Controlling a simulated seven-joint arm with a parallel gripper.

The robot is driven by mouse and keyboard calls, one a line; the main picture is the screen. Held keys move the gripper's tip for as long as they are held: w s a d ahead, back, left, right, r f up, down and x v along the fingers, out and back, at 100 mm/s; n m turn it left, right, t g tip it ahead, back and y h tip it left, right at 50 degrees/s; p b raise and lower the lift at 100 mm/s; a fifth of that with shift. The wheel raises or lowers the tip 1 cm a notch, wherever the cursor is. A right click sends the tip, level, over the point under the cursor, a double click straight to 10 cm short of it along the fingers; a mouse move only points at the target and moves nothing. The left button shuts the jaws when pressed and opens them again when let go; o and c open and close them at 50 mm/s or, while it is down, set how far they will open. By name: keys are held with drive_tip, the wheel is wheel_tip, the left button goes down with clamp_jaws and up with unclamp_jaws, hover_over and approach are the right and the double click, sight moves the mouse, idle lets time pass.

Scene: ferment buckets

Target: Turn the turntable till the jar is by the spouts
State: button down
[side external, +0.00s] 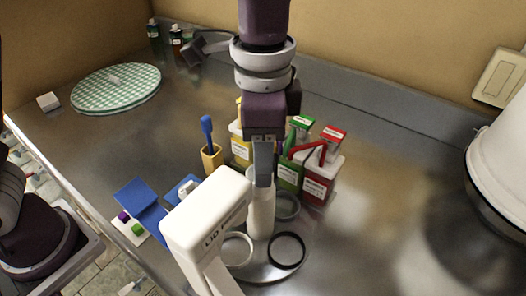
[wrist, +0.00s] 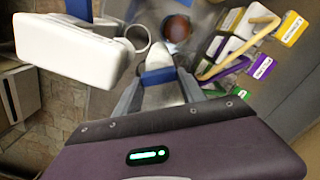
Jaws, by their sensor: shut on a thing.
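The turntable (side external: 262,272) is a metal disc at the bottom middle of the side view, with round rings on it and a white post (side external: 260,212) at its centre. My gripper (side external: 263,180) points down and is shut on the post's top. The pale post also shows between the fingers in the wrist view (wrist: 163,97). A brown round thing (wrist: 176,28), perhaps the jar, shows beyond the fingers; I cannot make out a jar in the side view.
A white lettered stand (side external: 207,215) rises close in front of the turntable and hides part of it. A blue-handled tool in a yellow holder (side external: 211,158) stands behind left. A green checked round mat (side external: 117,88) lies far left.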

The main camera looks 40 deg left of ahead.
drive_tip(key=shift+m, duration=1.9)
drive_tip(key=shift+s+d+m, duration=0.1)
drive_tip(key=shift+s+m, duration=0.05)
drive_tip(key=shift+m, duration=2.05)
drive_tip(key=shift+s+m, duration=0.1)
drive_tip(key=shift+m, duration=3.3)
drive_tip(key=shift+r+m, duration=0.1)
drive_tip(key=shift+m, duration=0.5)
drive_tip(key=c, duration=0.7)
unclamp_jaws()
drive_tip(key=shift+s, duration=0.1)
